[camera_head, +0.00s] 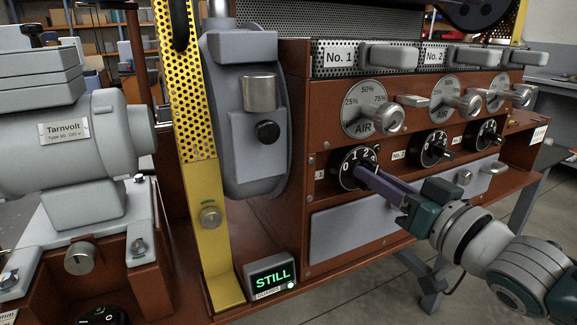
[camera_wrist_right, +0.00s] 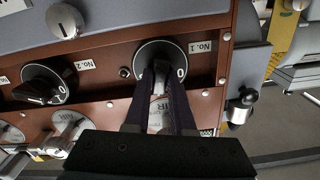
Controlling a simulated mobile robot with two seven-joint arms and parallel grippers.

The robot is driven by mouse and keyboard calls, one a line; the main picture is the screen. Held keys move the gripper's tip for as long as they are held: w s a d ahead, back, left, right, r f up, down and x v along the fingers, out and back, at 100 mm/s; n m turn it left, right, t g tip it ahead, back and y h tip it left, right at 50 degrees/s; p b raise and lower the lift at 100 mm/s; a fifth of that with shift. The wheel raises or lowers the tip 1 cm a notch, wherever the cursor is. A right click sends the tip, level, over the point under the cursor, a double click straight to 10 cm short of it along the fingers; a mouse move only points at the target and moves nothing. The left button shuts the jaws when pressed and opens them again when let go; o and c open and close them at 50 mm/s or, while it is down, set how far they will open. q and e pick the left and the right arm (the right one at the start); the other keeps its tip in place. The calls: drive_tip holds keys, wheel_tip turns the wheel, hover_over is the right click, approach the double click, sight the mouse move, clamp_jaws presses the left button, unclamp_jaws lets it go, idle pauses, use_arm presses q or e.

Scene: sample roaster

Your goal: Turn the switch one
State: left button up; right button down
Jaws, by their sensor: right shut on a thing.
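Switch one (camera_head: 347,166) is a round black dial with white markings on the brown front panel. It also shows in the right wrist view (camera_wrist_right: 147,52), beside a label reading No. 1. My right gripper (camera_head: 367,174) comes in from the right, its dark fingers at the dial. In the right wrist view the fingertips (camera_wrist_right: 161,82) are shut on the switch's knob, which they partly cover. The knob's exact setting is hard to read. My left gripper is not in view.
Two similar dials (camera_head: 431,148) sit to the right along the same row. Above are round AIR gauges (camera_head: 366,104) with protruding knobs. A small display (camera_head: 271,279) reads STILL. A yellow post (camera_head: 212,245) and a grey motor (camera_head: 95,134) stand at left.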

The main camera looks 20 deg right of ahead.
drive_tip(key=n, duration=1.5)
drive_tip(key=shift+a+f+n, duration=0.1)
drive_tip(key=shift+a+n, duration=0.1)
drive_tip(key=shift+n, duration=0.2)
idle(0.3)
drive_tip(key=c, duration=0.8)
unclamp_jaws()
drive_tip(key=shift+o, duration=0.2)
drive_tip(key=shift+s, duration=0.15)
drive_tip(key=s+p, duration=0.1)
drive_tip(key=s, duration=0.8)
drive_tip(key=shift+s+d, duration=0.35)
drive_tip(key=shift+d, duration=0.05)
